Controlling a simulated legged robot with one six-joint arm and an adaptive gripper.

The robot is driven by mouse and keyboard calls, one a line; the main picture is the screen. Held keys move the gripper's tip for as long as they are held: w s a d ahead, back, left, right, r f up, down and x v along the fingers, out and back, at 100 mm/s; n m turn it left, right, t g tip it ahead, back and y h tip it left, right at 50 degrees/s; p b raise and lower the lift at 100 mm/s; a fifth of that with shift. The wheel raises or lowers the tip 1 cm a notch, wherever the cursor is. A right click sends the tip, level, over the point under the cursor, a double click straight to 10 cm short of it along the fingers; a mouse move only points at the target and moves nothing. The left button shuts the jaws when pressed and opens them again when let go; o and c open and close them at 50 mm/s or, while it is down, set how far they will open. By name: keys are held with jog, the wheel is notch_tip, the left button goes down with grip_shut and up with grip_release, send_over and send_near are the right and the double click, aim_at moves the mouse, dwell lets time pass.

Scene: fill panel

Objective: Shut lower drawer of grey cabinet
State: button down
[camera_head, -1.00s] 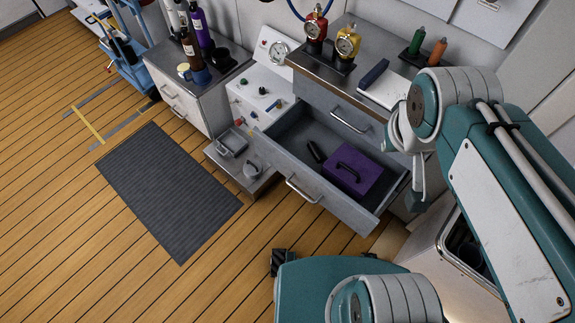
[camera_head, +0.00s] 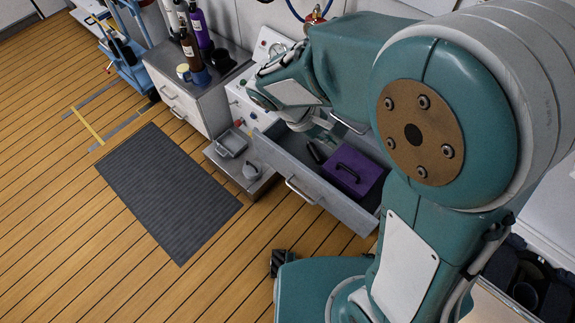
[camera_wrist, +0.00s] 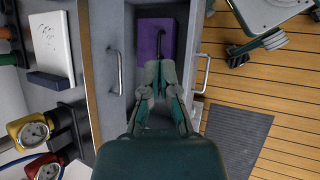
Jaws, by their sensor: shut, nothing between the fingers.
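The lower drawer (camera_head: 340,206) of the grey cabinet stands pulled out, with a bar handle (camera_head: 302,190) on its front. A purple case (camera_head: 357,173) with a dark handle lies inside it. In the wrist view the drawer's handle (camera_wrist: 202,72) is to the right and the purple case (camera_wrist: 155,38) is straight ahead. My gripper (camera_wrist: 158,68) is shut and empty, over the open drawer between the cabinet face and the drawer front. Whether it touches anything cannot be told. The upper drawer's handle (camera_wrist: 115,72) is on the left; that drawer looks shut.
Gauges (camera_wrist: 30,132) and a white notepad (camera_wrist: 52,44) are on the cabinet top. A low shelf with a tray (camera_head: 232,143) stands left of the drawer. A dark mat (camera_head: 168,190) lies on the wooden floor, which is otherwise clear in front.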

jog(key=w+a+f+n+t+h, duration=0.2)
jog(key=a+f+n+t+h, duration=0.3)
jog(key=a+f+n, duration=0.6)
jog(key=n+t+y, duration=0.2)
jog(key=n+t, duration=0.5)
jog(key=t, duration=0.2)
send_near(292, 163)
jog(key=x, duration=0.7)
jog(key=shift+w+d, duration=0.3)
